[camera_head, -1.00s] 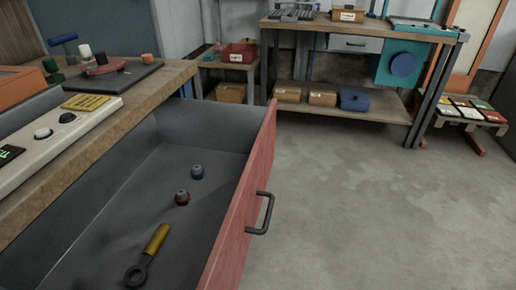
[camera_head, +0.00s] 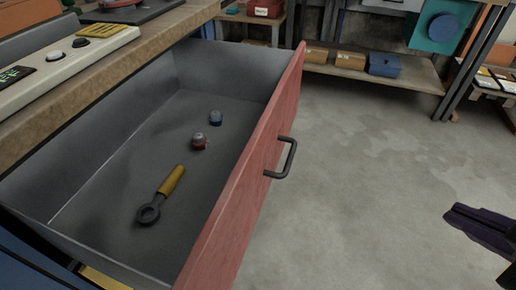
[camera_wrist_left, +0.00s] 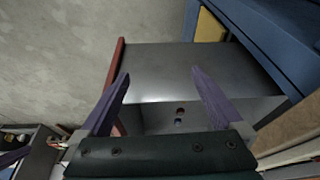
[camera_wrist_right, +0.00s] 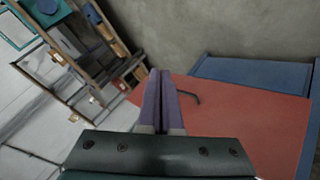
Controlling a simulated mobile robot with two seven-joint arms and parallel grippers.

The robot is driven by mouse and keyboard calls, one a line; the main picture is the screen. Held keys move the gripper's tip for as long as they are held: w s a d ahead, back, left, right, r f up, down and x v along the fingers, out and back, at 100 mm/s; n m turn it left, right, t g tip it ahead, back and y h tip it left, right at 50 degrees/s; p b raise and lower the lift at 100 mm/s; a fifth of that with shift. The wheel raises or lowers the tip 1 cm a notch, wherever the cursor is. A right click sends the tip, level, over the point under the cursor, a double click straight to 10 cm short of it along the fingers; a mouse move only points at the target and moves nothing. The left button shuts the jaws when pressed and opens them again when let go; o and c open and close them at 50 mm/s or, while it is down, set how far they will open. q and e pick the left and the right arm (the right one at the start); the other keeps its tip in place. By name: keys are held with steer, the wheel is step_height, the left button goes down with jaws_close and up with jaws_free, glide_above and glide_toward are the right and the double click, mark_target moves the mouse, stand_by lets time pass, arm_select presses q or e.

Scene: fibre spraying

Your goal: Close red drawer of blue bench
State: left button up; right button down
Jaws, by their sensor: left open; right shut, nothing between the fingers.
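The red drawer (camera_head: 252,175) stands pulled out from the blue bench (camera_head: 35,262), with a dark handle (camera_head: 283,158) on its front. Inside lie a yellow-handled ring tool (camera_head: 163,193) and two small knobs, one red-based (camera_head: 199,141) and one blue-based (camera_head: 215,117). My right gripper (camera_head: 465,219) is shut and empty, off to the right of the drawer front and apart from it. In the right wrist view its fingers (camera_wrist_right: 160,78) point toward the red front (camera_wrist_right: 240,115) and its handle (camera_wrist_right: 188,95).
The bench top (camera_head: 120,75) carries a control panel (camera_head: 65,58). A second workbench with a lower shelf (camera_head: 420,78) holding boxes stands at the back. A rack with coloured packs (camera_head: 497,82) is at the far right. The floor (camera_head: 360,190) right of the drawer is clear.

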steer(key=w+a+f+n+t+y+b, duration=0.1)
steer(key=w+f+n+t+y+b, duration=0.15)
steer(key=w+n+t+b, duration=0.5)
steer(key=n+g+y+b, duration=1)
steer(key=n+g+y, duration=0.45)
steer(key=n, duration=1.95)
glide_toward(227, 262)
arm_select(q)
step_height(227, 262, down, 20)
steer(key=shift+r, duration=0.25)
arm_select(e)
steer(key=a, duration=0.2)
steer(key=a+t, duration=0.1)
steer(key=a, duration=0.1)
steer(key=a+f+t+y, duration=0.1)
steer(key=a, duration=0.1)
steer(key=shift+w+a, duration=0.35)
steer(key=shift+a, duration=0.05)
